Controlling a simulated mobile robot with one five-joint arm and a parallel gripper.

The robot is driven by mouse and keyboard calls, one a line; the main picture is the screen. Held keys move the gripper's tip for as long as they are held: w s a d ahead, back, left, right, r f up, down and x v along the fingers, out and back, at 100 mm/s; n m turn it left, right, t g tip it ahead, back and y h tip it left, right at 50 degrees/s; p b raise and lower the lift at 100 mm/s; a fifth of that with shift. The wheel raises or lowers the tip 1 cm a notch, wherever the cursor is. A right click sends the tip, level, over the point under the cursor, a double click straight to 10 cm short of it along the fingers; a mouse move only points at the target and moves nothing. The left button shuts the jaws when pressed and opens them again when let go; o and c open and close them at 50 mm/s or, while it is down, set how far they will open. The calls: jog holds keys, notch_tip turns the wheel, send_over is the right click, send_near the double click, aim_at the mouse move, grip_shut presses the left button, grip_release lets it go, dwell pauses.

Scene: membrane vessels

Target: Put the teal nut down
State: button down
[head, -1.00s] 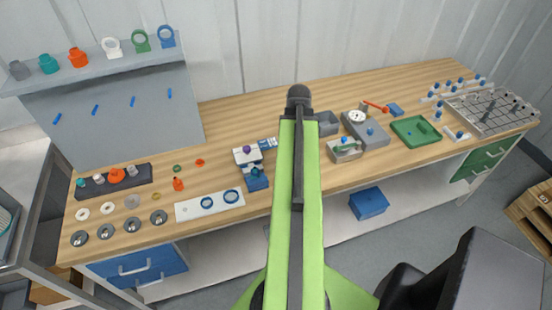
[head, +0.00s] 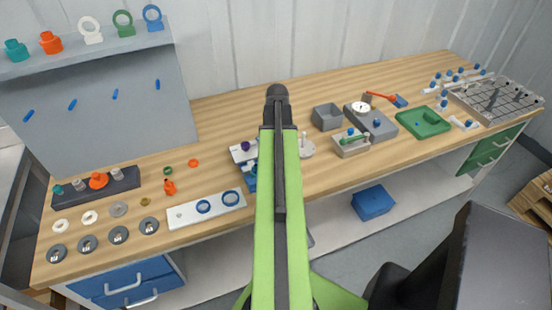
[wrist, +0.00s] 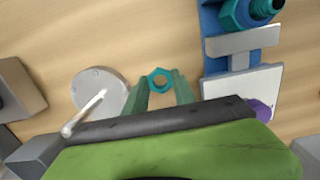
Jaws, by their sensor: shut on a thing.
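The teal nut (wrist: 151,77) is a small hexagonal ring. It sits between the fingertips of my gripper (wrist: 161,84), which is shut on it, above the wooden bench top. In the wrist view a round grey disc (wrist: 90,85) with a pale upright pin lies just left of the fingers. A blue and white fixture (wrist: 240,85) stands to the right, with a larger teal hex fitting (wrist: 238,14) and a purple part (wrist: 260,111). In the head view my arm hides the nut and gripper and partly covers the fixture (head: 240,154).
On the bench (head: 225,120), a grey box (head: 327,117), a grey tray (head: 352,148) and a green tray (head: 424,122) stand to the right. A white plate with blue rings (head: 182,216) and several discs lie left. Bare wood shows behind my arm.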

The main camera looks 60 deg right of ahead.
jog(key=shift+w+a, duration=0.1)
jog(key=shift+a, duration=0.05)
jog(key=shift+f, duration=0.25)
jog(key=c, duration=1)
grip_release()
jog(key=shift+r, duration=0.1)
jog(key=shift+c, duration=0.2)
notch_tip(320, 180, up, 12)
jog(key=p, duration=1.2)
jog(key=shift+w+d+r, duration=0.15)
jog(key=shift+w+d, duration=0.1)
jog(key=shift+w, duration=0.1)
